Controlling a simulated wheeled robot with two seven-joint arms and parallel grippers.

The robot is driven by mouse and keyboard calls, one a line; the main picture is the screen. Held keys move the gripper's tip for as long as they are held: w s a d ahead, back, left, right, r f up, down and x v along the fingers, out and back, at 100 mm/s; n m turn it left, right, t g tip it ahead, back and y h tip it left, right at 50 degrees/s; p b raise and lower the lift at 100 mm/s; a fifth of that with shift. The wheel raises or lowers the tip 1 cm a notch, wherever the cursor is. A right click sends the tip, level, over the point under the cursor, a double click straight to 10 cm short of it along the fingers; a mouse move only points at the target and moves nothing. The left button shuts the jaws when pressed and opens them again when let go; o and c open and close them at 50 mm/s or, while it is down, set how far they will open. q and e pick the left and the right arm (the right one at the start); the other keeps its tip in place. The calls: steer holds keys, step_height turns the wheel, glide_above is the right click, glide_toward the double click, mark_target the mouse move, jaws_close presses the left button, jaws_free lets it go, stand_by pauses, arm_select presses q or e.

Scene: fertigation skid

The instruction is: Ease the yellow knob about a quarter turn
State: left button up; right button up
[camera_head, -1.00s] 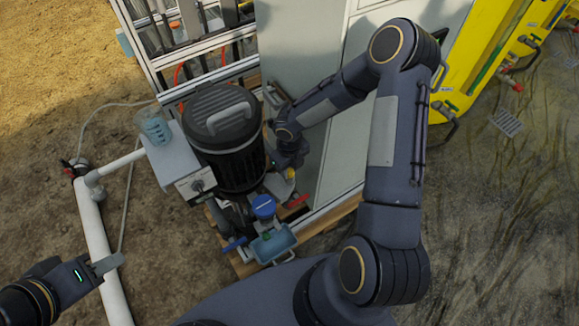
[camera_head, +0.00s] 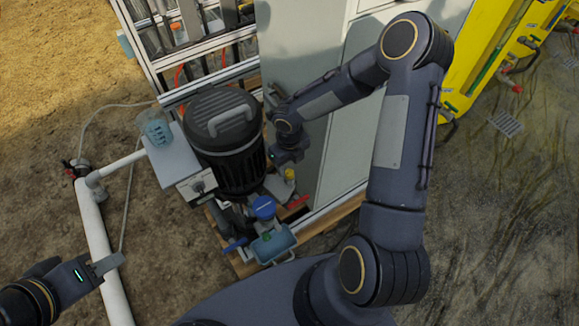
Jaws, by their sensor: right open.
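The small yellow knob (camera_head: 290,173) shows low between the black ribbed canister and the grey cabinet. My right gripper (camera_head: 285,158) points down just above and slightly left of the knob. It is open, and the knob shows clear of it, with a small gap in the picture. Its fingertips are small and partly hidden by its own body. My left gripper (camera_head: 104,264) is far off at the lower left, over the soil and a white pipe, away from the knob. Its jaw opening cannot be made out.
The black canister (camera_head: 224,145) stands close left of my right gripper, and the grey cabinet (camera_head: 300,65) close behind and right. A blue-capped part (camera_head: 263,207) and a red handle (camera_head: 297,202) sit just below the knob. A beaker (camera_head: 155,128) stands on a grey box.

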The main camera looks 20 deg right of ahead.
mark_target(289, 172)
steer(key=shift+r+p, duration=0.3)
steer(key=shift+r, duration=1.7)
